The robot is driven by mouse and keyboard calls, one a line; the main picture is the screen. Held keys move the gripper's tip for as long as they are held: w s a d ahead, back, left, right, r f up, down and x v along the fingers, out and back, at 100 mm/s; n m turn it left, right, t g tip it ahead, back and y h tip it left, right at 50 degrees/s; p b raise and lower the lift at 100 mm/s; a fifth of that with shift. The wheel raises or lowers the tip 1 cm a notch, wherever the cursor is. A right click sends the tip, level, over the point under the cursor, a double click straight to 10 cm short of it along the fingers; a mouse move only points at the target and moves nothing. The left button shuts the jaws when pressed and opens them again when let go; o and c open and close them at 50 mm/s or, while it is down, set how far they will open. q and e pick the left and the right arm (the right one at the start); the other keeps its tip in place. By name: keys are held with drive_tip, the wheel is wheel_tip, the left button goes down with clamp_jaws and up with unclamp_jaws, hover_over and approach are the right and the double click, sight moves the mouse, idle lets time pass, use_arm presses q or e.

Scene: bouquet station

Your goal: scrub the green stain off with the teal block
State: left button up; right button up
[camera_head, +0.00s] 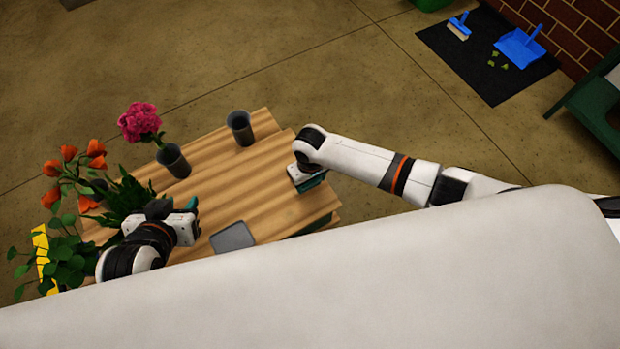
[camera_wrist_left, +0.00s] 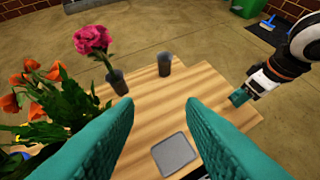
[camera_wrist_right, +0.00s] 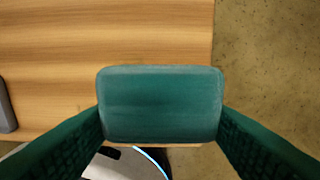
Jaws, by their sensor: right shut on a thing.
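The teal block (camera_wrist_right: 160,104) is between the two fingers of my right gripper (camera_head: 308,184), which is shut on it, at the right edge of the wooden table. The block also shows in the left wrist view (camera_wrist_left: 239,97). In the right wrist view the block covers the surface beneath it; I cannot tell whether it touches the table. No green stain shows on the visible tabletop. My left gripper (camera_wrist_left: 160,105) is open and empty over the left part of the table, its teal fingers wide apart.
A grey flat pad (camera_head: 233,237) lies near the table's front edge. A grey vase with a pink flower (camera_head: 173,161) and an empty grey vase (camera_head: 240,128) stand at the back. Orange flowers (camera_head: 75,165) and foliage crowd the left. The middle of the table (camera_head: 225,185) is clear.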

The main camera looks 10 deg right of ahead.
drive_tip(key=shift+r+p, duration=0.9)
drive_tip(key=shift+p, duration=0.1)
drive_tip(key=shift+d+r+p, duration=0.1)
drive_tip(key=shift+r+p, duration=0.3)
drive_tip(key=shift+p, duration=0.05)
drive_tip(key=shift+r+p, duration=0.4)
drive_tip(key=shift+p, duration=0.1)
drive_tip(key=shift+r+p, duration=0.4)
drive_tip(key=shift+p, duration=0.1)
use_arm(q)
drive_tip(key=s+a+f+g+y, duration=0.1)
drive_tip(key=s+a+f+g, duration=0.3)
drive_tip(key=s, duration=0.4)
drive_tip(key=shift+f+g, duration=0.35)
drive_tip(key=shift+g, duration=0.45)
use_arm(e)
drive_tip(key=shift+r, duration=0.1)
